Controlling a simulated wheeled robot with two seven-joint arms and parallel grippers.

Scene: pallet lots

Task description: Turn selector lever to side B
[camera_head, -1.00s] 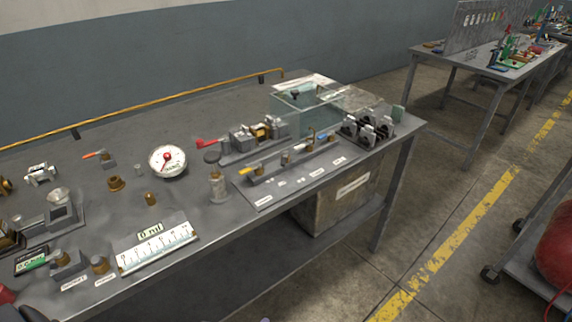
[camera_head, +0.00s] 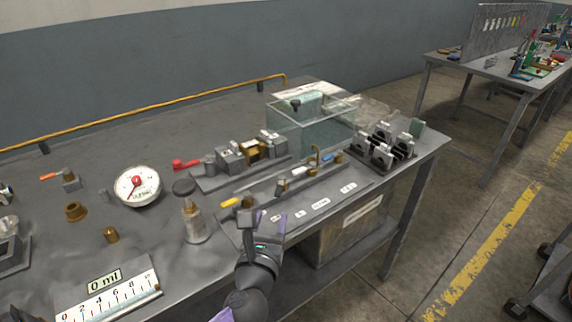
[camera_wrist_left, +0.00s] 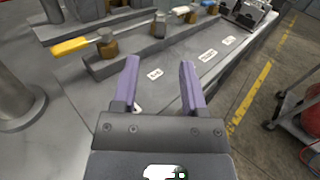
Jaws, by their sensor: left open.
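A low valve strip (camera_head: 268,198) on the bench carries a yellow lever (camera_head: 229,202) at its left end and a blue lever (camera_head: 340,155) at its right end. A small brass lever part (camera_head: 315,155) stands between them. I cannot tell which one is the selector lever, and the white labels (camera_head: 322,203) in front are too small to read. My left gripper (camera_head: 265,220) is open and empty at the strip's front edge. In the left wrist view its purple fingers (camera_wrist_left: 159,66) are apart over the label plate, right of and nearer than the yellow lever (camera_wrist_left: 70,46). My right gripper is out of view.
Behind the strip stands a valve assembly with a red handle (camera_head: 186,165) and a glass tank (camera_head: 310,130). A metal cylinder (camera_head: 194,222) stands left of my gripper. A round gauge (camera_head: 137,186) lies further left. Grey clamp blocks (camera_head: 385,148) stand at the right end.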

